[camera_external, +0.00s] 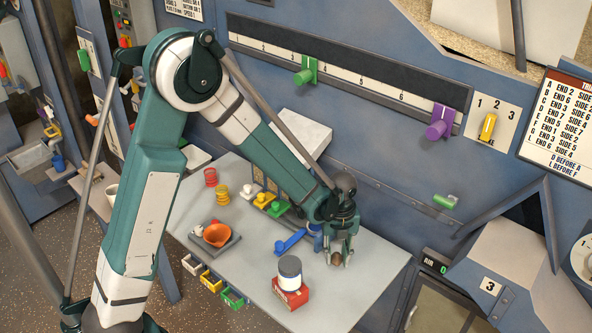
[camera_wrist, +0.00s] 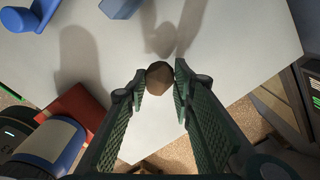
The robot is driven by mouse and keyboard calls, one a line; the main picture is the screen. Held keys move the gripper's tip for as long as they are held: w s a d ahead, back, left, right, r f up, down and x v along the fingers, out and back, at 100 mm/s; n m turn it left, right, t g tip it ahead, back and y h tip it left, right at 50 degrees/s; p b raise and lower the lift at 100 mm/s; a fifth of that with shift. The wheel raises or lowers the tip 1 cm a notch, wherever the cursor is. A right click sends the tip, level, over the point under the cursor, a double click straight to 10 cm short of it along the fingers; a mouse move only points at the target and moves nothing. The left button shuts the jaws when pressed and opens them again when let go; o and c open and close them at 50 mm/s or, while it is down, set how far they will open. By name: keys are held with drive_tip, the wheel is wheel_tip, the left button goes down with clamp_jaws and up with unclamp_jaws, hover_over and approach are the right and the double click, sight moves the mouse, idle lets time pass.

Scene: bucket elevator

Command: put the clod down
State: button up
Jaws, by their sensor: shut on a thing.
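The clod (camera_wrist: 160,77) is a small brown faceted lump, held between my fingertips in the wrist view. In the external view the clod (camera_external: 337,261) shows low between the fingers, over the right part of the grey table (camera_external: 365,267). My gripper (camera_external: 338,260) points down and is shut on the clod; its two green fingers (camera_wrist: 159,85) press it from either side. Shadows fall on the table near it. I cannot tell whether the clod touches the tabletop.
A white, dark-topped jar (camera_external: 290,272) on a red box (camera_external: 290,296) stands close left of my gripper. An orange bowl (camera_external: 216,235) and coloured springs are farther left. The table's front right is clear.

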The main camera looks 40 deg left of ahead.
sight(335, 270)
drive_tip(key=shift+f, duration=0.3)
drive_tip(key=shift+f, duration=0.1)
drive_tip(key=shift+f, duration=1.75)
drive_tip(key=shift+f+b, duration=0.15)
drive_tip(key=shift+b, duration=0.3)
drive_tip(key=o, duration=0.9)
drive_tip(key=shift+r+p, duration=0.9)
drive_tip(key=shift+r, duration=5.25)
